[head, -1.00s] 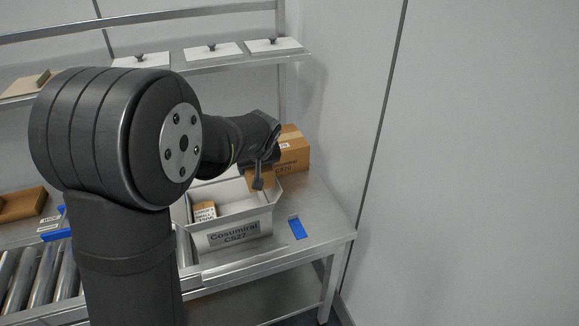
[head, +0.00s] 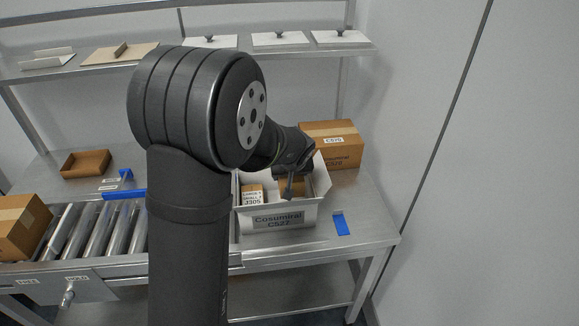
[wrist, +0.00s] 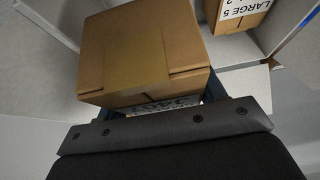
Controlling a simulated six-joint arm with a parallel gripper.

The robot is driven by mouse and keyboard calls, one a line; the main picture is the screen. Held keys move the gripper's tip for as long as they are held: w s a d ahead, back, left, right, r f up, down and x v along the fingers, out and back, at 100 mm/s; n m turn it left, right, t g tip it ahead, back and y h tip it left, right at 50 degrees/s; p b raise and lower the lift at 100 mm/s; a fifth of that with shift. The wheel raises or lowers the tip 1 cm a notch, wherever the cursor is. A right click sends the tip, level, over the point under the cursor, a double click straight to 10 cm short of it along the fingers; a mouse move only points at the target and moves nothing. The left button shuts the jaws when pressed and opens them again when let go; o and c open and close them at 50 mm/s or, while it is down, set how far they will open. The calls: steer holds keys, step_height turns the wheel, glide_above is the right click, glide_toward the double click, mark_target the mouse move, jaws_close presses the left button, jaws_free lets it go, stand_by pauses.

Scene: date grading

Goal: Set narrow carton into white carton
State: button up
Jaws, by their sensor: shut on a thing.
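The white carton (head: 310,214) stands open on the steel table with a "Cosumiral C527" label on its front. My gripper (head: 288,188) points down inside its right part. It is shut on a brown carton, the narrow carton (wrist: 140,48), which fills the space between the fingers in the wrist view. In the head view only a bit of this carton (head: 298,187) shows behind the finger, below the white carton's rim. I cannot tell whether it touches the floor. A small labelled brown box (head: 252,194) sits in the left part of the white carton, apart from the held one.
A larger brown box (head: 333,146) stands close behind the white carton. A blue patch (head: 341,224) lies on the table to the right. Rollers (head: 95,232), a brown tray (head: 86,164) and another box (head: 20,227) are at left. A shelf with lids is above.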

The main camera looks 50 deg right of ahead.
steer(key=shift+f, duration=4.2)
steer(key=shift+a+f, duration=0.1)
steer(key=shift+f, duration=0.05)
steer(key=o, duration=1.4)
steer(key=shift+o, duration=0.2)
steer(key=shift+r, duration=6.15)
